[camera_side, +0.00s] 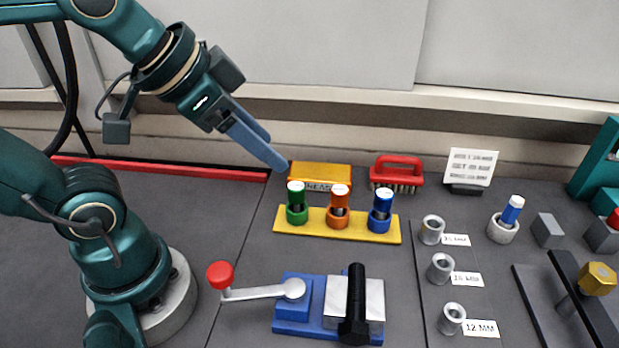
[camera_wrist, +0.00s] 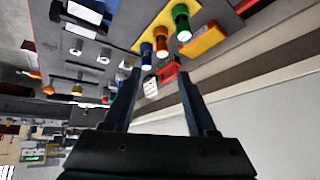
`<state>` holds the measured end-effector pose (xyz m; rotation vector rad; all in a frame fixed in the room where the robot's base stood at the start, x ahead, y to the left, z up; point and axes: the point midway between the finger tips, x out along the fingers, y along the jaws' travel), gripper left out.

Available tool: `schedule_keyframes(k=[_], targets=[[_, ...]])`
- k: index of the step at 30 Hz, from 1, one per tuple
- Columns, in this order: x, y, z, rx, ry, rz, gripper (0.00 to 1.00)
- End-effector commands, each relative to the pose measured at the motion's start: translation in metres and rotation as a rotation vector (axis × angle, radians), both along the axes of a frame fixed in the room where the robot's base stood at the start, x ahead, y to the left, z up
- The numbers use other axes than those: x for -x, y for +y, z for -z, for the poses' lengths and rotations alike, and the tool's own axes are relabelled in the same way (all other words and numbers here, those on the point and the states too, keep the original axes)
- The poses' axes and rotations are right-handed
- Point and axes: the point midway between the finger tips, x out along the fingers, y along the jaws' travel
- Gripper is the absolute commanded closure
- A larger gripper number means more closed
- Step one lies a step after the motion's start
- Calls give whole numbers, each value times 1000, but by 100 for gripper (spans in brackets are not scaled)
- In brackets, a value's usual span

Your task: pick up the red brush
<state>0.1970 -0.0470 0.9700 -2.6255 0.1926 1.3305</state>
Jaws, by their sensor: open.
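The red brush (camera_side: 397,165) has a red handle over pale bristles and stands at the back of the dark bench, right of an orange box. In the wrist view the brush (camera_wrist: 168,72) shows small between my fingertips, but well beyond them. My gripper (camera_side: 278,158) is open and empty, tilted down to the right, high at the back left of the bench. In the wrist view my gripper (camera_wrist: 160,76) shows two separated fingers. It is apart from the brush.
The orange box (camera_side: 320,176) is left of the brush; a white sign (camera_side: 472,166) stands right. In front is a yellow plate (camera_side: 340,231) with green, orange and blue barrels. A blue vise (camera_side: 290,318) with a red-knobbed crank is nearer. The wall is behind.

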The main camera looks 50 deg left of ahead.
Motion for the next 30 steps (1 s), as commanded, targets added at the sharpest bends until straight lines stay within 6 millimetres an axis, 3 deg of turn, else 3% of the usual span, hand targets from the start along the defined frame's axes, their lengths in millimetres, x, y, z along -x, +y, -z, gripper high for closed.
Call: schedule_keyframes(k=[7,14,19,24,30], targets=[[-72,-4,-39,-93,-76,167,42],[-150,-4,-45,-174,-107,298,42],[-204,-1,-26,-213,-105,367,42],[-248,4,12,-228,-73,408,42],[-270,10,65,-202,0,409,42]])
